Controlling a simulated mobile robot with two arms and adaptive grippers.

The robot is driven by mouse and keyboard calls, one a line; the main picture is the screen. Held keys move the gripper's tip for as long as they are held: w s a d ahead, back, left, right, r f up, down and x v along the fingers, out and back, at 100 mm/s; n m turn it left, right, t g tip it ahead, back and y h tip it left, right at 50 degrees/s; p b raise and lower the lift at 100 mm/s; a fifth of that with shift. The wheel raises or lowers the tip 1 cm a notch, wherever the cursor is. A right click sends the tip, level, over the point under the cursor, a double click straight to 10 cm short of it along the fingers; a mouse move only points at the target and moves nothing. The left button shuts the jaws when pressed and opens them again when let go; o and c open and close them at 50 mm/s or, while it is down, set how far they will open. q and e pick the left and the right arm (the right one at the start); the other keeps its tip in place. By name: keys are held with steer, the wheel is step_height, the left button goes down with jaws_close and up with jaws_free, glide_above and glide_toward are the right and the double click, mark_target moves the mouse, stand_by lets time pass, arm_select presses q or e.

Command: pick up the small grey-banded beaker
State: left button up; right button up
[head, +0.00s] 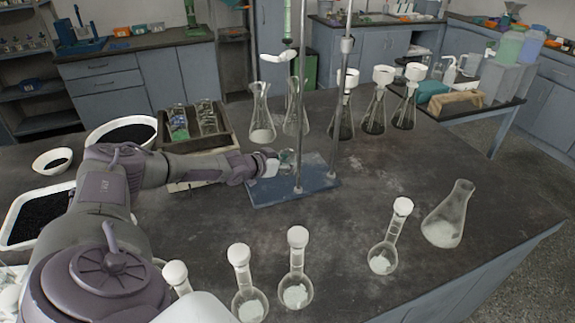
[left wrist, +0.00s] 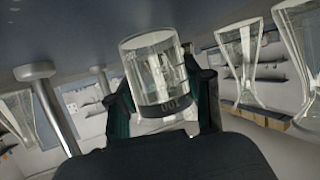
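The small clear beaker with a dark grey band (left wrist: 160,72) shows in the left wrist view between the two dark green fingers of my left gripper (left wrist: 163,110). The fingers lie close on either side of it; I cannot tell whether both touch it. In the head view my left gripper (head: 272,163) reaches in from the left over the left edge of the blue stand base. The beaker (head: 287,158) is small there, at the fingertips, and partly hidden by them. I cannot tell whether it rests on the base. My right gripper is not in view.
The blue stand base (head: 315,193) carries upright metal rods (head: 343,85) just right of the gripper. Conical flasks (head: 262,118) stand behind it. Round flasks with white stoppers (head: 297,285) stand in front. A wooden box (head: 160,131) is at left.

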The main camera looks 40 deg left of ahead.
arm_select(q)
steer(key=c, duration=0.3)
steer(key=shift+r, duration=0.1)
